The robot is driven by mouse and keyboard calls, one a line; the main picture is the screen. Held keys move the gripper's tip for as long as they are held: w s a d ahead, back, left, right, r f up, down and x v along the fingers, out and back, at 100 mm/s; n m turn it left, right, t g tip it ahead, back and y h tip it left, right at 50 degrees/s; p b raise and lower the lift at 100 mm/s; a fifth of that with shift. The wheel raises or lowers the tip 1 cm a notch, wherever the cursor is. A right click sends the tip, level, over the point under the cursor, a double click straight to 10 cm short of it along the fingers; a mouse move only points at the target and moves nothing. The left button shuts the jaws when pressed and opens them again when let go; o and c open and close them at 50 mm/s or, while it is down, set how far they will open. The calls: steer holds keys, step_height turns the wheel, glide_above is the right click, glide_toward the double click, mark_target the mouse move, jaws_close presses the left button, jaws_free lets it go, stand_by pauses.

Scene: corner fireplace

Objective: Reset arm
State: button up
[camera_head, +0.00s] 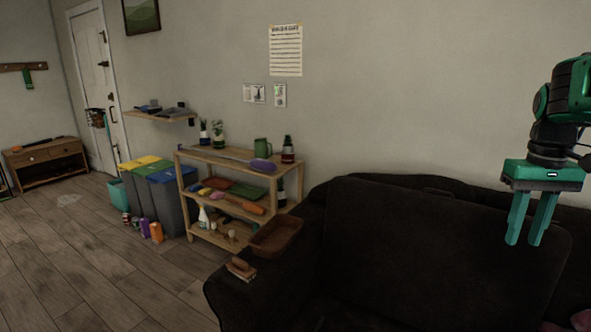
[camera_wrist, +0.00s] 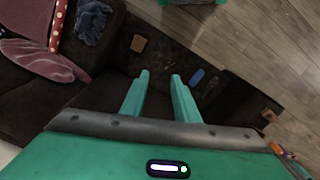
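My gripper (camera_head: 532,222) is raised at the right side of the head view, with its two teal fingers pointing down in front of the wall and the dark sofa (camera_head: 400,245). In the wrist view my gripper (camera_wrist: 159,76) shows its two fingertips apart with nothing between them. Below it in that view is the dark sofa, with a small brown item (camera_wrist: 138,43) and a blue item (camera_wrist: 197,75) on it.
A brown tray (camera_head: 276,236) and a small brown stack (camera_head: 241,269) rest on the sofa's left arm. A wooden shelf (camera_head: 222,157) with bottles and tools stands behind, next to colored bins (camera_head: 160,195). The wood floor at left is largely clear.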

steer(key=s+a+f+m, duration=0.2)
steer(key=s+f, duration=0.3)
steer(key=s, duration=0.5)
steer(key=s+a+f+m, duration=0.2)
steer(key=s+a+f, duration=0.3)
steer(key=s, duration=0.4)
steer(key=shift+s+f, duration=0.35)
steer(key=shift+f, duration=0.45)
steer(key=shift+w+f, duration=0.25)
steer(key=shift+w, duration=0.35)
